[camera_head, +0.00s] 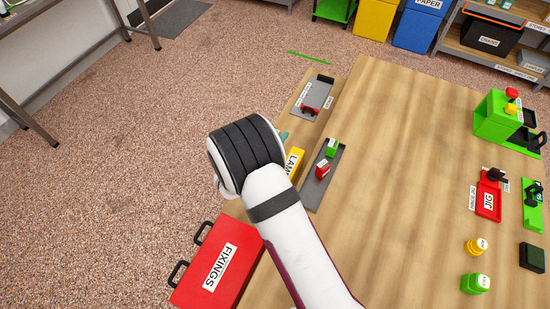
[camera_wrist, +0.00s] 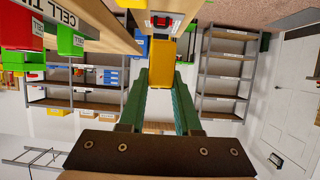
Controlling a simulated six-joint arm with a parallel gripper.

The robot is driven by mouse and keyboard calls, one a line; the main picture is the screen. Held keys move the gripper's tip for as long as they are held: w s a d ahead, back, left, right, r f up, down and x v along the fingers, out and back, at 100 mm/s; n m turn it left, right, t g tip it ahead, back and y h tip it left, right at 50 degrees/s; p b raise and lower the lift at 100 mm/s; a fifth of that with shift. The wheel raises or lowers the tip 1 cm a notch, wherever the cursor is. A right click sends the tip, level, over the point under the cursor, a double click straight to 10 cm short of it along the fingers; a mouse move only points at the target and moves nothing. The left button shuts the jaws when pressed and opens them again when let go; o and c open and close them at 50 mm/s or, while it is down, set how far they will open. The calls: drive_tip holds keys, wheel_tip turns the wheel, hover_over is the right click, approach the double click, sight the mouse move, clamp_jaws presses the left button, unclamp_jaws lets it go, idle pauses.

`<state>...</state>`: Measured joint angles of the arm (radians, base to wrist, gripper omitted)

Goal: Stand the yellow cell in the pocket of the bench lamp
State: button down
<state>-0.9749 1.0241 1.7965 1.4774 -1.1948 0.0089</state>
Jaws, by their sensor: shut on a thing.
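The yellow cell (camera_wrist: 162,62) sits between the fingertips of my gripper (camera_wrist: 163,82) in the wrist view, and the gripper is shut on it.
A red FIXINGS box (camera_head: 218,262) lies lower left. A grey plate (camera_head: 308,92) with a red part is farther back. The table's middle is clear.

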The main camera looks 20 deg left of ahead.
drive_tip(key=a+f, duration=0.1)
drive_tip(key=f, duration=0.3)
drive_tip(key=w+a+f, duration=0.1)
drive_tip(key=f, duration=0.2)
drive_tip(key=w+a+f, duration=0.1)
drive_tip(key=f, duration=0.3)
drive_tip(key=shift+w+f, duration=0.2)
drive_tip(key=shift+f, duration=0.1)
drive_tip(key=c, duration=0.6)
unclamp_jaws()
drive_tip(key=shift+d+f, duration=0.1)
